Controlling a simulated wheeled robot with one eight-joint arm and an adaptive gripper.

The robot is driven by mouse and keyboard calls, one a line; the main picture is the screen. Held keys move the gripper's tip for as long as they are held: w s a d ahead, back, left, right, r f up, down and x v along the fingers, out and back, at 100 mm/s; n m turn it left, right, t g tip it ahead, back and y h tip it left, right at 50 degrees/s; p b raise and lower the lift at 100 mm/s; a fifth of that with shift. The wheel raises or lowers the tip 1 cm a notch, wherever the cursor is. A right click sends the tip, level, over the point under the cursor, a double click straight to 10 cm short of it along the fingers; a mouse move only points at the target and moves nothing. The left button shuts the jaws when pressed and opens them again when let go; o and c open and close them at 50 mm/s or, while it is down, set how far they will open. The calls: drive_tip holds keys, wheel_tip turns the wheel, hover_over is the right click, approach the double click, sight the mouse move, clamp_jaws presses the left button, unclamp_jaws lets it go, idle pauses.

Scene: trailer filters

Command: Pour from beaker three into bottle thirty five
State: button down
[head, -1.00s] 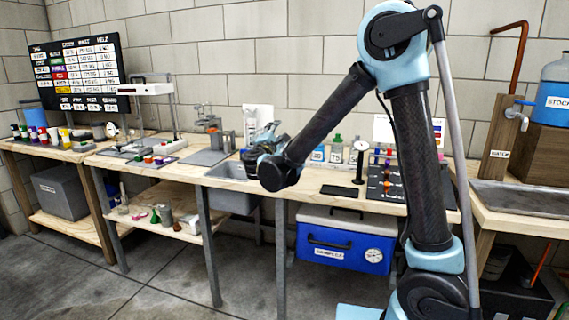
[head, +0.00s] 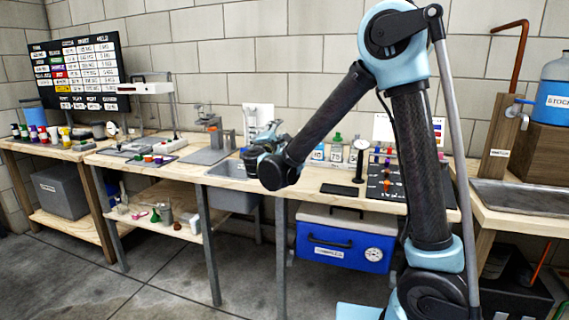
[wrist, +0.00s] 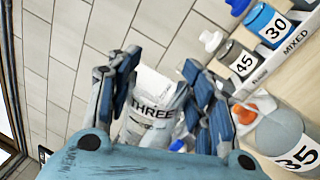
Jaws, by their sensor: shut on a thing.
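Beaker three (wrist: 152,105), a clear or whitish vessel with "THREE" in dark letters, is between the fingers of my gripper (wrist: 160,100). My gripper is shut on it, and the beaker looks tilted in the wrist view. Bottle thirty five (wrist: 275,133), a grey bottle with a white "35" label, is at the lower right of the wrist view, apart from the beaker. An orange part lies beside it; I cannot tell if it is a cap. In the head view my gripper (head: 264,146) is by the sink, partly behind my forearm.
A blue bottle "30" (wrist: 268,25) and a dark grey bottle "45" (wrist: 238,62) stand behind a strip reading "MIXED" (wrist: 296,38). The sink (head: 232,200) is below my gripper. A dial gauge on a stand (head: 359,160) and a dark rack stand further right on the bench.

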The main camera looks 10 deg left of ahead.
sight(256, 130)
drive_tip(key=n, duration=0.3)
drive_tip(key=a+n+y, duration=0.1)
drive_tip(key=shift+f+n, duration=0.3)
